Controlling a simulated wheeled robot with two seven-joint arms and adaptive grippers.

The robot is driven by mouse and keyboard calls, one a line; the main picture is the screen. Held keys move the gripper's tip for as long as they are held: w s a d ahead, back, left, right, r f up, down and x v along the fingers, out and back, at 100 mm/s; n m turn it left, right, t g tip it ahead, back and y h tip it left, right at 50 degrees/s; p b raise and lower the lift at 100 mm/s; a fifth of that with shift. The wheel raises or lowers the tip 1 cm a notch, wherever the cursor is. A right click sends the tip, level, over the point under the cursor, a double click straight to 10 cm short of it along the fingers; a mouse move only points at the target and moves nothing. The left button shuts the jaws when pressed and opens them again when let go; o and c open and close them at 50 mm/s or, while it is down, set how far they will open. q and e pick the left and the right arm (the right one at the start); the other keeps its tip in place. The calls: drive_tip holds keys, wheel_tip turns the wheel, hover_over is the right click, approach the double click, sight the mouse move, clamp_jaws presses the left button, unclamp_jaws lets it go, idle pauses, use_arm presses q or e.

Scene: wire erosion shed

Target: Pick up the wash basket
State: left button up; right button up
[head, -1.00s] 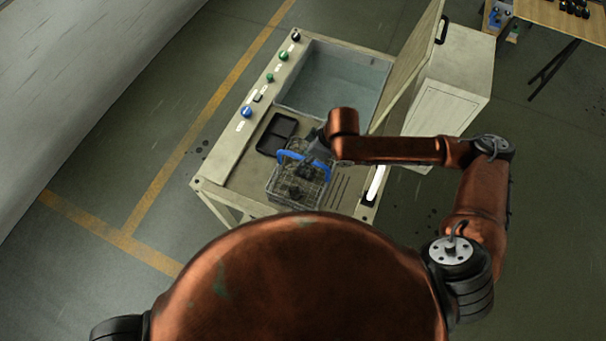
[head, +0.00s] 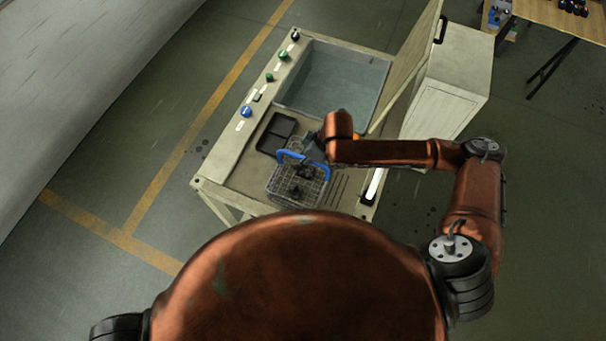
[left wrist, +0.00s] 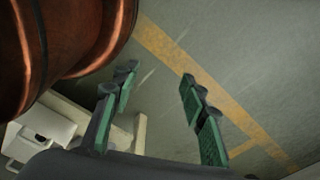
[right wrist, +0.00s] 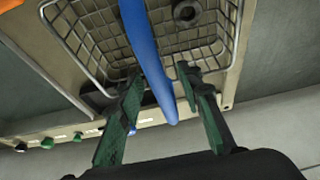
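The wash basket (head: 312,197) is a wire mesh basket with a raised blue handle (head: 285,153), standing on the bare front part of the wash station top. Dark parts lie inside it. My right gripper (head: 312,152) is at the handle, partly hidden by its own wrist. In the right wrist view my right gripper (right wrist: 162,80) has its green-padded fingers apart, one on each side of the blue handle (right wrist: 147,55), with gaps visible. The basket's wire wall (right wrist: 75,50) shows behind. My left gripper (left wrist: 160,85) is open and empty above the floor, outside the head view.
A water-filled tank (head: 330,82) lies behind the basket, with a raised lid (head: 408,62) at its right. A black tray (head: 277,133) sits beside the basket. Knobs and buttons line the station's left edge. A cabinet (head: 450,85) stands to the right.

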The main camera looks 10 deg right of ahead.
clamp_jaws()
idle(0.6)
idle(0.5)
drive_tip(key=shift+w+a+r, duration=0.1)
